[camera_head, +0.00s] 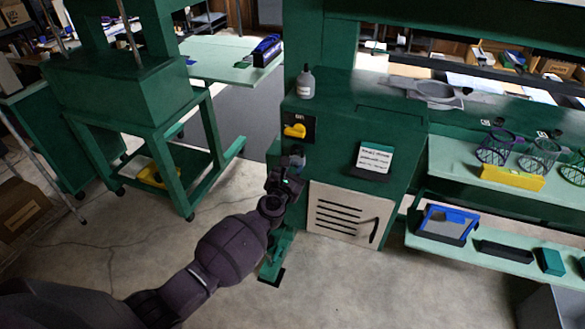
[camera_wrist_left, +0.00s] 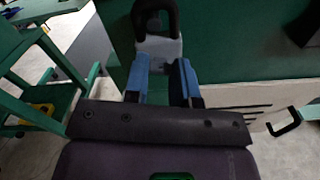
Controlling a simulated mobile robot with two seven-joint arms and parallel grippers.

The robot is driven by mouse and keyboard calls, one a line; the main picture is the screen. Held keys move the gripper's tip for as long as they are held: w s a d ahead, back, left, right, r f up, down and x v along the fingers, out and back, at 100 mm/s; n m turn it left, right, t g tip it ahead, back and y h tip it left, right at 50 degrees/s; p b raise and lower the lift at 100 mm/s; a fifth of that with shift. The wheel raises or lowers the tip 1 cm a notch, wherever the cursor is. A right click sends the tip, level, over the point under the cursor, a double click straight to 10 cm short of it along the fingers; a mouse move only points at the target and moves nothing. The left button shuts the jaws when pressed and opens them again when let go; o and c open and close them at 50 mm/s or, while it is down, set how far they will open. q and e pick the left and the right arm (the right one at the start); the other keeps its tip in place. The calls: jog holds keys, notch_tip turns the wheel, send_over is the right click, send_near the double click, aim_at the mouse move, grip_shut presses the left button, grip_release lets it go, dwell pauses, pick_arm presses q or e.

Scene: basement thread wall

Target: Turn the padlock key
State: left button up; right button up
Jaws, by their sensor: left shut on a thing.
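The padlock (camera_wrist_left: 158,46) shows at the top of the left wrist view, with a dark shackle above a pale grey body. It hangs against the green front of the machine. My left gripper (camera_wrist_left: 161,66) reaches up to the padlock's lower end with its two blue fingers. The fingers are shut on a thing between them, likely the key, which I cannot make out. In the head view my left gripper (camera_head: 295,163) is at the green cabinet, just below a yellow part on a black plate (camera_head: 296,129). My right gripper is not in view.
Below and right of the gripper is a pale slotted door (camera_head: 348,216) with a dark handle. A card (camera_head: 375,159) is on the cabinet front, and a bottle (camera_head: 306,83) stands on top. Shelves with baskets and a yellow tray (camera_head: 512,177) lie right. A green cart (camera_head: 150,130) stands left.

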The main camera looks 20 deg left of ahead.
pick_arm(q)
jog(key=m, duration=0.2)
jog(key=shift+m, duration=0.4)
jog(key=m+p, duration=0.1)
jog(key=m, duration=0.3)
jog(key=shift+m, duration=0.3)
jog(key=m, duration=0.2)
jog(key=shift+m+p, duration=0.3)
jog(key=shift+m, duration=1.6)
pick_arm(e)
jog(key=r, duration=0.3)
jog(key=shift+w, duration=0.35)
pick_arm(q)
jog(key=shift+p, duration=0.3)
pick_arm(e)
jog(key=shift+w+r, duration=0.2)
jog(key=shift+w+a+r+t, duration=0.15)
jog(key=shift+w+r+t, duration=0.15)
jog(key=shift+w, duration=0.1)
